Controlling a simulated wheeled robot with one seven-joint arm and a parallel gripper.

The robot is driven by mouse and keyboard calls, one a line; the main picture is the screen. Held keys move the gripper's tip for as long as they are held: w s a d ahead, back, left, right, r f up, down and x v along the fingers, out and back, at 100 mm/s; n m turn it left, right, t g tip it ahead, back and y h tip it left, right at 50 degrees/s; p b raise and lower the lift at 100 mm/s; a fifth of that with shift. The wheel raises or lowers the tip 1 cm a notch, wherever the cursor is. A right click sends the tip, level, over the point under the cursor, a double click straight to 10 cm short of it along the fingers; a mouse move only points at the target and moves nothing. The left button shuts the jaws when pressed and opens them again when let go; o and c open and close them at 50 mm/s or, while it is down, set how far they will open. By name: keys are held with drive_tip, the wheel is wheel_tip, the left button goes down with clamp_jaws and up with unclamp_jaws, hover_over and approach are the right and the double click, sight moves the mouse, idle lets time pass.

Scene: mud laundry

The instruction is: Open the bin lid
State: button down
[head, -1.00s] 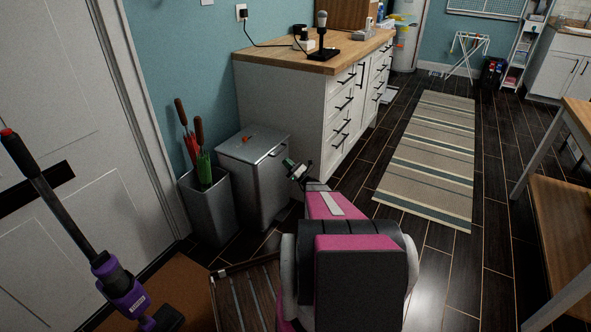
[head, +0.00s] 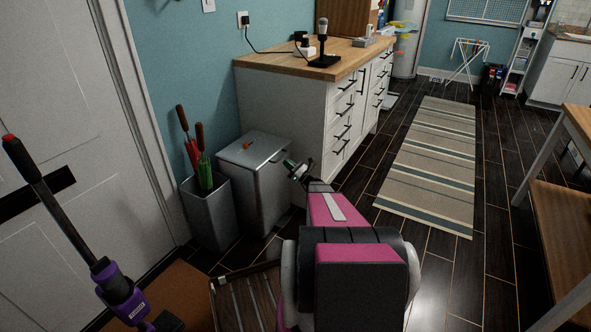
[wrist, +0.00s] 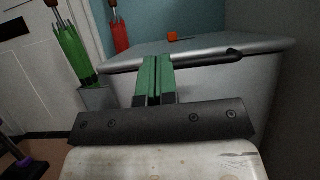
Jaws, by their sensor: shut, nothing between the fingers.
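The bin (head: 262,195) is a grey metal box standing against the side of the white cabinet. Its flat lid (head: 255,150) is down, with a small orange object on top. In the wrist view the lid (wrist: 205,48) shows its front edge and a dark handle strip (wrist: 225,57) along it. My gripper (head: 289,164) is at the bin's front right, near the lid's edge. In the wrist view its green fingers (wrist: 155,62) are together and empty, with their tips by the lid's front edge. I cannot tell whether they touch it.
A grey umbrella stand (head: 208,212) with red and green umbrellas stands left of the bin. The white cabinet (head: 300,110) is close on the right. A purple stick vacuum (head: 118,285) leans by the door. A slatted wooden piece (head: 245,300) lies in front. Dark floor is open toward the striped rug (head: 430,165).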

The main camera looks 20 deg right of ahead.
drive_tip(key=shift+g+h, duration=0.6)
drive_tip(key=shift+g, duration=0.2)
drive_tip(key=r, duration=0.5)
drive_tip(key=shift+w+a+r, duration=0.25)
drive_tip(key=shift+w+r, duration=0.05)
drive_tip(key=shift+r, duration=0.1)
idle(0.5)
